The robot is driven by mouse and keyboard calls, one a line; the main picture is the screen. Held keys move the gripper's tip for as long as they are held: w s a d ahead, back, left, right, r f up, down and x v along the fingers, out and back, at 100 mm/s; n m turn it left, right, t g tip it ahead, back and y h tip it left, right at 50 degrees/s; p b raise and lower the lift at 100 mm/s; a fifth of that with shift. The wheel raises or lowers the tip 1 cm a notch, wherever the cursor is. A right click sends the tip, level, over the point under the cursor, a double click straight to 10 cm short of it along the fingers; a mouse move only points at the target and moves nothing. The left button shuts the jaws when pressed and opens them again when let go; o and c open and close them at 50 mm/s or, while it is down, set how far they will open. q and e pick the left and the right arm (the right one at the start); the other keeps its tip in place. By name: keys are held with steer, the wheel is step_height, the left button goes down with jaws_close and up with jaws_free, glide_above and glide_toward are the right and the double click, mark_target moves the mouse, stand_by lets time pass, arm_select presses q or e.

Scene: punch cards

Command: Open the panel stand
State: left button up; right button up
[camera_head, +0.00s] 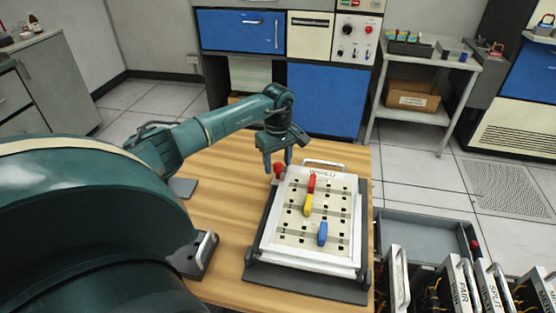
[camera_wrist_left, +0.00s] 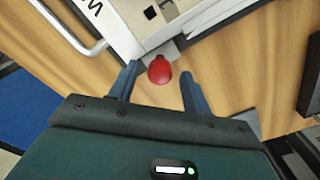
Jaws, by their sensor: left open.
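The panel stand (camera_head: 310,284) is a dark grey frame on the wooden table, holding a white panel (camera_head: 292,244) with rows of square holes. Red, yellow and blue pieces sit on the panel, and a metal handle shows at its far edge. A red knob (camera_head: 279,169) is at the stand's far left corner. My left gripper (camera_head: 277,161) is open, pointing down at this knob. In the left wrist view the red knob (camera_wrist_left: 160,70) shows between the fingertips, with a gap on both sides. I cannot tell how far above it the fingers are. My right gripper is not in view.
The wooden table (camera_head: 225,185) is bare left of the stand, except for dark brackets at its left side. A grey tray (camera_head: 425,222) and several upright labelled panels (camera_head: 460,285) stand on the right. Blue cabinets (camera_head: 325,95) and a shelf with a cardboard box (camera_head: 412,95) are behind.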

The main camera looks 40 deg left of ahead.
arm_select(q)
steer(key=shift+f, duration=0.1)
steer(key=shift+c, duration=0.6)
jaws_close()
